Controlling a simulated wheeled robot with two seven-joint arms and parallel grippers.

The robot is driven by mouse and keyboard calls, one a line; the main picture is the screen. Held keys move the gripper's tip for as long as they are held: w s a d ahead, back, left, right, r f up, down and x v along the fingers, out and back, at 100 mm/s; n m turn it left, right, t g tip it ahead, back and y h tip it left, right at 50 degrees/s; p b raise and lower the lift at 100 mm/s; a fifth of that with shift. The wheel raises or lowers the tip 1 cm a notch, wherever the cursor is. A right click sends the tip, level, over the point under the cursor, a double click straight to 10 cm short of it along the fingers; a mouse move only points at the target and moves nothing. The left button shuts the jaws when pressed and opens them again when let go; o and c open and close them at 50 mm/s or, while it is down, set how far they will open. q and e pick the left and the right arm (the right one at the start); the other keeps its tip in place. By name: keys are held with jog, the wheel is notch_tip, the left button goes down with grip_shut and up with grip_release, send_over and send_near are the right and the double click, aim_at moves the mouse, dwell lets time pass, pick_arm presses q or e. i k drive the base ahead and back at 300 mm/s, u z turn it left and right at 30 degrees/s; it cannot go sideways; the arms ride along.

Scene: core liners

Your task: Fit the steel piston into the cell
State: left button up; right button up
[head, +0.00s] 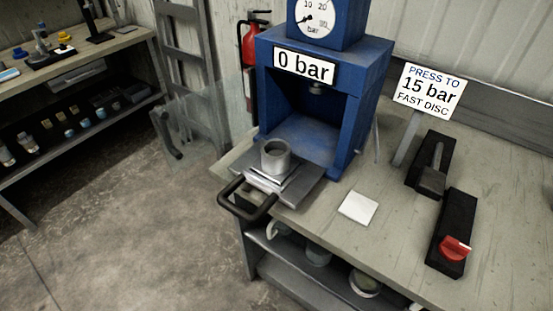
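A grey metal cylinder (276,157), which looks like the cell, stands upright on the pulled-out tray (306,183) of the blue press. Its open top faces up and looks hollow. I cannot pick out a separate steel piston in this view. A short metal ram end (317,88) shows up inside the press opening, behind and above the cylinder. Neither of my grippers is in view.
The blue press (375,75) reads 0 bar; a sign (429,92) says press to 15 bar. A black tray handle (248,200) overhangs the bench's left edge. A clear guard (200,125) stands open at left. A white pad (358,208), lever box (431,167) and red-knob box (453,233) lie right.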

aim_at(276, 171)
jog(key=z, duration=4.5)
jog(key=i, duration=1.95)
jog(key=u, duration=2.85)
